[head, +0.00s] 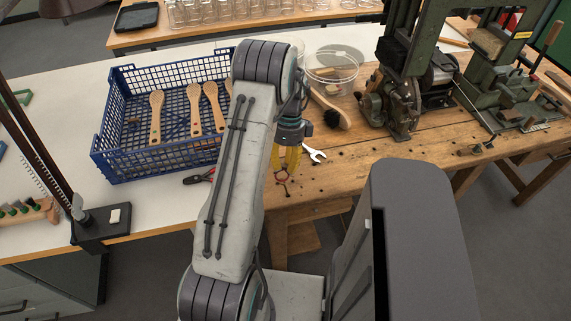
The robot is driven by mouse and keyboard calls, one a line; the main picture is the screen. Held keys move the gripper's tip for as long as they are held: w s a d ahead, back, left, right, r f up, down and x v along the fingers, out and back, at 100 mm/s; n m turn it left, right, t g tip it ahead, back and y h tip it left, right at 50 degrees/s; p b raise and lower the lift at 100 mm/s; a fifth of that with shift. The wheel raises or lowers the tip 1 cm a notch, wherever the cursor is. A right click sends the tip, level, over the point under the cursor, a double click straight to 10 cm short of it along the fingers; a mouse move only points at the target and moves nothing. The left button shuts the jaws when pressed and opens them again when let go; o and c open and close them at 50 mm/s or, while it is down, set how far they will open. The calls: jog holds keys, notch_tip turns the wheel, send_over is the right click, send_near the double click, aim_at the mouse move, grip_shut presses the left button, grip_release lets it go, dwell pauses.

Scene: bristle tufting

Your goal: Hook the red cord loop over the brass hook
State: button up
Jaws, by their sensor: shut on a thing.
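My gripper (285,167), with yellow fingers, points down over the left part of the wooden bench near its front edge. Small dark shapes lie around and under the loop, too small to tell apart. I cannot make out the brass hook; it may be among these shapes or hidden behind my arm.
Green machines (405,70) stand at right.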

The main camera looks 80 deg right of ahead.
jog(key=shift+f+b, duration=1.35)
jog(key=shift+f, duration=0.4)
jog(key=shift+s+a+f+b, duration=0.1)
jog(key=shift+s+f+b, duration=0.05)
jog(key=shift+f+b, duration=0.75)
jog(key=shift+s+a+f+b, duration=0.1)
jog(key=shift+f+b, duration=0.5)
jog(key=shift+f, duration=0.5)
jog(key=o, duration=1.4)
jog(key=shift+c, duration=0.2)
jog(key=shift+r, duration=0.15)
jog(key=shift+r+p, duration=3.5)
jog(key=shift+r, duration=1.65)
